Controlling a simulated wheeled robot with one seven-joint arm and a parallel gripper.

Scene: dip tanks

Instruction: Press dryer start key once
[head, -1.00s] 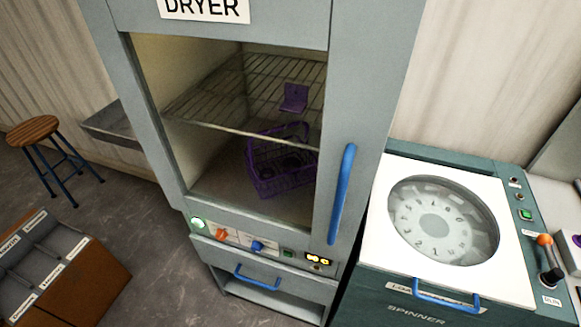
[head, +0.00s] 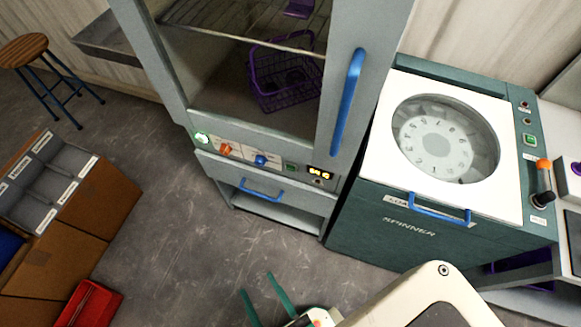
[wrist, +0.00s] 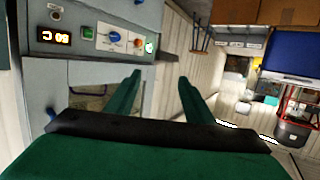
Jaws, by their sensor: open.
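The dryer (head: 180,90) stands in the middle of the head view with its front door shut. Its control strip carries a round lit green-white lamp or button (head: 201,138), an orange knob (head: 227,149), a blue knob (head: 260,159), a small square green key (head: 291,168) and a yellow display (head: 319,173). The wrist view shows the strip turned over, with the green key (wrist: 87,31) between display (wrist: 53,35) and blue knob (wrist: 114,37). My gripper (head: 256,282) is open and empty, low in front of the dryer. Its green fingers (wrist: 160,76) touch nothing visible.
A purple basket (head: 282,95) sits inside the dryer. The spinner (head: 400,225) stands right of it, with a blue lid handle. A blue door handle (head: 348,102) sticks out. A brown cabinet (head: 75,225), red bin (head: 87,303) and stool (head: 27,50) are left. Floor before the dryer is clear.

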